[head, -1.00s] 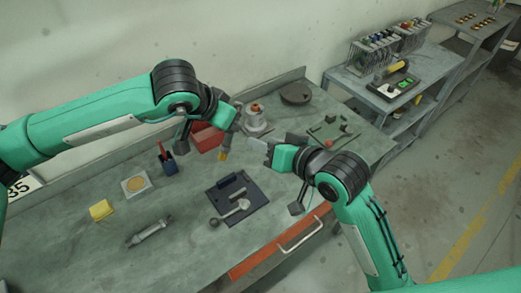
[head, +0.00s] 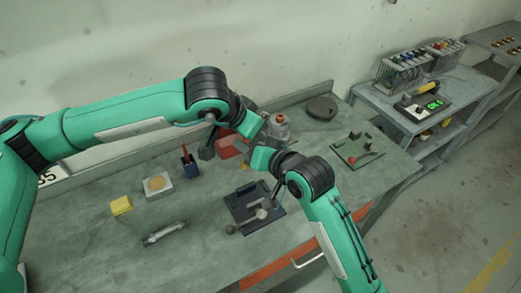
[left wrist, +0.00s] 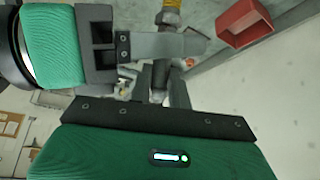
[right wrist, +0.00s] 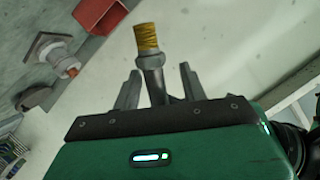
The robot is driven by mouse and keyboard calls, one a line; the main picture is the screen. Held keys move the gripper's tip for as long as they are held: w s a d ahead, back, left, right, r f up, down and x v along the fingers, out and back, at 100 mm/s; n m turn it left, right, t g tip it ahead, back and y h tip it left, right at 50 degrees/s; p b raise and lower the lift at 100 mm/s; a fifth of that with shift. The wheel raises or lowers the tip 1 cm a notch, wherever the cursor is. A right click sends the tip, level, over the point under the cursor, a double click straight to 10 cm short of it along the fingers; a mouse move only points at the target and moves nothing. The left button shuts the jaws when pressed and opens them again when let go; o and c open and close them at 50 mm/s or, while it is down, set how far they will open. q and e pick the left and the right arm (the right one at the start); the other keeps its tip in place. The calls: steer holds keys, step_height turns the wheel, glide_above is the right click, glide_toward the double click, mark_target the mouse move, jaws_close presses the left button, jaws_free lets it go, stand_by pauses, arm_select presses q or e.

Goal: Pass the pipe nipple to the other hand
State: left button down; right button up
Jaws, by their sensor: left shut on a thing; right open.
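The pipe nipple is a short grey pipe with a yellow threaded end (right wrist: 148,38); it also shows in the left wrist view (left wrist: 169,18). My left gripper (left wrist: 164,78) is shut on its grey part and holds it above the bench. My right gripper (right wrist: 158,80) is open, with the nipple between its two spread fingers and a gap showing on each side. In the left wrist view a right gripper finger reaches across beside the nipple. In the head view the two grippers meet closely, and the nipple is mostly hidden.
A red bin (head: 230,146) and a valve body (head: 278,128) stand behind the grippers. A dark tray (head: 237,201) with metal parts lies in front. A green mat (head: 345,150) is at right.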

steer(key=shift+w+a, duration=0.15)
jaws_close()
arm_select(q)
steer(key=c, duration=1.2)
jaws_free()
steer(key=shift+c, duration=0.2)
steer(key=shift+r, duration=0.1)
